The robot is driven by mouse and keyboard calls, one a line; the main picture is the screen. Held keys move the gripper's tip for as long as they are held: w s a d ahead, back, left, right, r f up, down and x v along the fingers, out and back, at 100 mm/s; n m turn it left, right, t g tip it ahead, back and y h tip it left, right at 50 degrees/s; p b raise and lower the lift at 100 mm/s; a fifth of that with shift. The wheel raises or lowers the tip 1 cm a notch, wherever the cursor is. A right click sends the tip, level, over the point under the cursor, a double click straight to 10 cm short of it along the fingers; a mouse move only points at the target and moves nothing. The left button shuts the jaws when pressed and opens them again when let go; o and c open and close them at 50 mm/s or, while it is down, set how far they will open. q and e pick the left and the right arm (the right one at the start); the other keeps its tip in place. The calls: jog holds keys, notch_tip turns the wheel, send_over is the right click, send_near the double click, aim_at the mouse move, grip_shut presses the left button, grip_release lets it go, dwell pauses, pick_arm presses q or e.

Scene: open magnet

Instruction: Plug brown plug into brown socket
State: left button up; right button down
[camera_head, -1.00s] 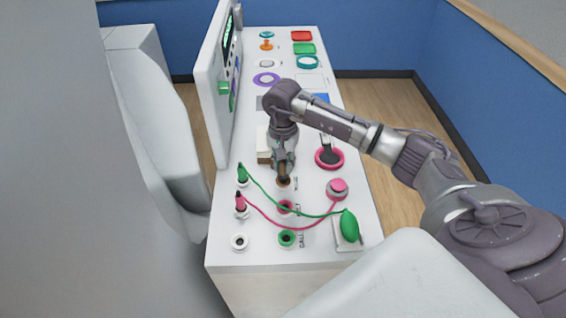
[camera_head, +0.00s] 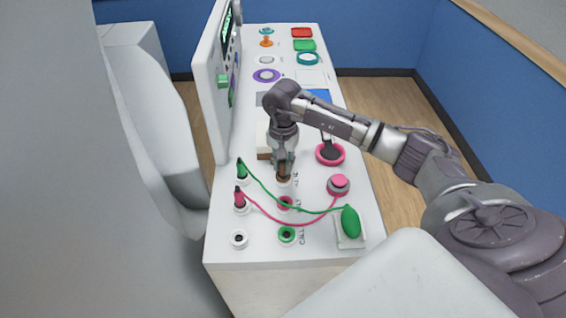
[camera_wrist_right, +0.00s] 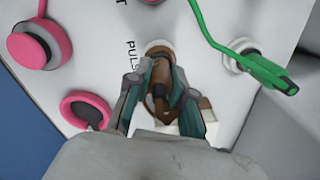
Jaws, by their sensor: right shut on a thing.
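My right gripper (camera_head: 284,163) is shut on the brown plug (camera_wrist_right: 160,92), with a finger on each side of it in the right wrist view (camera_wrist_right: 160,100). In the head view the brown plug (camera_head: 284,174) points down at the brown socket (camera_head: 284,181) on the white panel. In the right wrist view the plug's front end meets or overlaps the brown socket (camera_wrist_right: 158,47). I cannot tell how deep it sits. The gripper hides part of the plug. My left gripper is not in view.
A green plug (camera_head: 242,170) and a pink plug (camera_head: 240,197) stand upright to the left, with cords crossing the panel (camera_head: 265,248). A pink socket (camera_head: 285,203) and a green socket (camera_head: 287,234) lie nearer. A pink ring (camera_head: 330,154) is right of the gripper.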

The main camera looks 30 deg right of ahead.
jog(key=shift+f, duration=0.1)
jog(key=c, duration=0.9)
grip_release()
jog(key=shift+c, duration=0.2)
notch_tip(320, 180, up, 12)
jog(key=shift+r, duration=0.1)
